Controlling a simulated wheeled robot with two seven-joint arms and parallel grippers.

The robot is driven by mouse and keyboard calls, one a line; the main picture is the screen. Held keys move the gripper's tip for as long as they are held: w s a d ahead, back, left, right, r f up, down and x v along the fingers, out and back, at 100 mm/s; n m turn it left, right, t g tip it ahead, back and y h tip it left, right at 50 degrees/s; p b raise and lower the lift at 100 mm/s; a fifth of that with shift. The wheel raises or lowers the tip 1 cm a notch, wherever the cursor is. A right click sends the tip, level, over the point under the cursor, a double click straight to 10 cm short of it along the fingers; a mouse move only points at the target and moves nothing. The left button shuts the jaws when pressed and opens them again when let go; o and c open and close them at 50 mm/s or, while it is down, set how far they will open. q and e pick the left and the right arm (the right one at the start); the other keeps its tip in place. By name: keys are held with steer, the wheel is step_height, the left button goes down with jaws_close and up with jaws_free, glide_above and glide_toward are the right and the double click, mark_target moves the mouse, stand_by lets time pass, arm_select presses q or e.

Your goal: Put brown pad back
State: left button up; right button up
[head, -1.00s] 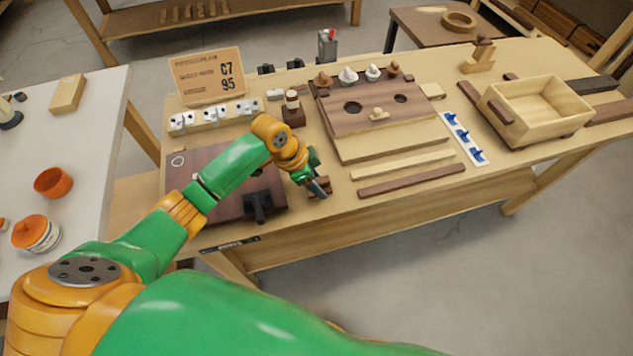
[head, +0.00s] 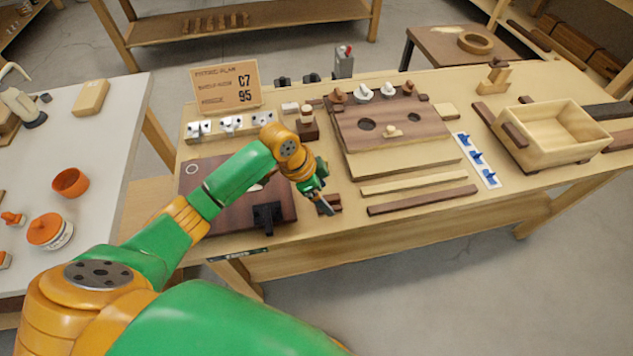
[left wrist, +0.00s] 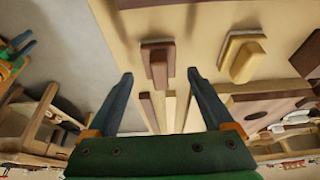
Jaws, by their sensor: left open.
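A small brown pad (head: 337,207), a raised block on a wider flat base, lies on the bench near its front edge, left of the two long strips. My left gripper (head: 324,201) is at it, partly covering it in the head view. In the left wrist view, the brown pad (left wrist: 157,62) shows between and beyond the fingertips of my open left gripper (left wrist: 159,73). I see no finger closed on it; whether they touch is unclear. My right gripper is not in view.
A tan pad (left wrist: 246,60) lies beside the brown one in the left wrist view. A light strip (head: 412,180) and a brown strip (head: 422,199) lie to the right. A holed brown board (head: 390,122) stands behind. A wooden box (head: 560,145) is at far right.

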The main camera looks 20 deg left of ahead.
arm_select(q)
steer(key=v, duration=0.9)
steer(key=shift+r, duration=0.2)
steer(key=shift+s+a, duration=0.1)
steer(key=shift+s, duration=0.05)
steer(key=shift+n, duration=0.6)
steer(key=s+d+f, duration=0.2)
steer(key=f, duration=0.1)
steer(key=s+d+f, duration=0.1)
steer(key=f, duration=0.1)
steer(key=shift+s+f, duration=0.2)
steer(key=shift+s, duration=0.05)
steer(key=s+a+f+n+t+y, duration=0.1)
steer(key=s+a+f+n+y, duration=0.2)
steer(key=s, duration=0.4)
steer(key=s+f+n, duration=0.2)
steer(key=s+n, duration=0.3)
steer(key=s, duration=0.1)
step_height(320, 180, down, 16)
steer(key=s+g, duration=0.1)
steer(key=s, duration=0.1)
steer(key=s+a+f+g, duration=0.1)
steer(key=s+a+f, duration=0.1)
steer(key=s+f, duration=0.9)
steer(key=shift+s+a+f+y, duration=0.3)
steer(key=shift+s, duration=0.65)
